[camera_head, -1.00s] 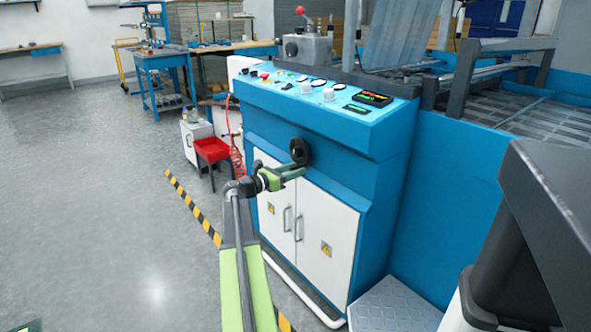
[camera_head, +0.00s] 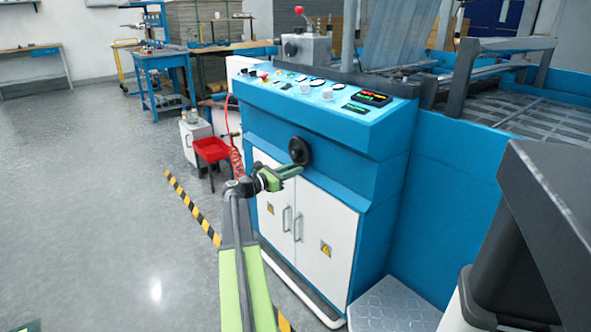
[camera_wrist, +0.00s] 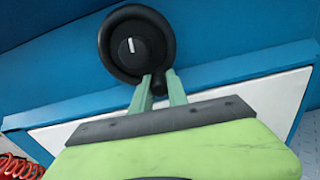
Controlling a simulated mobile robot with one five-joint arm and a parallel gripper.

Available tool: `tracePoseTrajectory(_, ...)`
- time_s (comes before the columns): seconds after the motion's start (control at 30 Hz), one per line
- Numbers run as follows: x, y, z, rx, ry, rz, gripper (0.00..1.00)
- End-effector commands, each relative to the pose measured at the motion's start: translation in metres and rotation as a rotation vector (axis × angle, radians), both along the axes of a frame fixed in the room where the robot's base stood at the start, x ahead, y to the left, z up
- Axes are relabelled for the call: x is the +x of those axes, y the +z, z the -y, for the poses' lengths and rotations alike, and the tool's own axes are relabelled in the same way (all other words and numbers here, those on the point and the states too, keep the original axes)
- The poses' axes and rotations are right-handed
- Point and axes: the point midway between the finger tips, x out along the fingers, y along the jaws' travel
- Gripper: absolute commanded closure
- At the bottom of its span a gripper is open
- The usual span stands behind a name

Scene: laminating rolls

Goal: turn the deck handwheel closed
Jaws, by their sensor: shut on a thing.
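The deck handwheel (camera_head: 300,151) is a round black wheel on the blue front of the machine, above the white cabinet doors. In the wrist view the handwheel (camera_wrist: 116,45) fills the upper middle, with a short white mark on its hub standing nearly upright. My gripper (camera_head: 299,168) reaches up to the wheel's lower edge. In the wrist view my gripper (camera_wrist: 160,80) has its two green fingers on either side of a dark grip at the wheel's lower right rim. It is shut on that grip, which the fingers partly hide.
The control panel (camera_head: 318,90) with knobs and gauges slopes above the wheel. White doors (camera_head: 307,225) with handles are below. A red bin (camera_head: 212,150) and coiled red hose (camera_head: 236,160) stand left of the machine. The grey floor (camera_head: 90,220) at left is open.

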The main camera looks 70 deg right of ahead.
Motion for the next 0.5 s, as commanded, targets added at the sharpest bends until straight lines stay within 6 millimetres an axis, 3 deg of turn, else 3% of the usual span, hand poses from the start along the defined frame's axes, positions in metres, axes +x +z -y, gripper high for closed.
tracePoseTrajectory(0.5, 0.023, -0.005, 0.012, -0.244, 0.003, 0.383, 1.0)
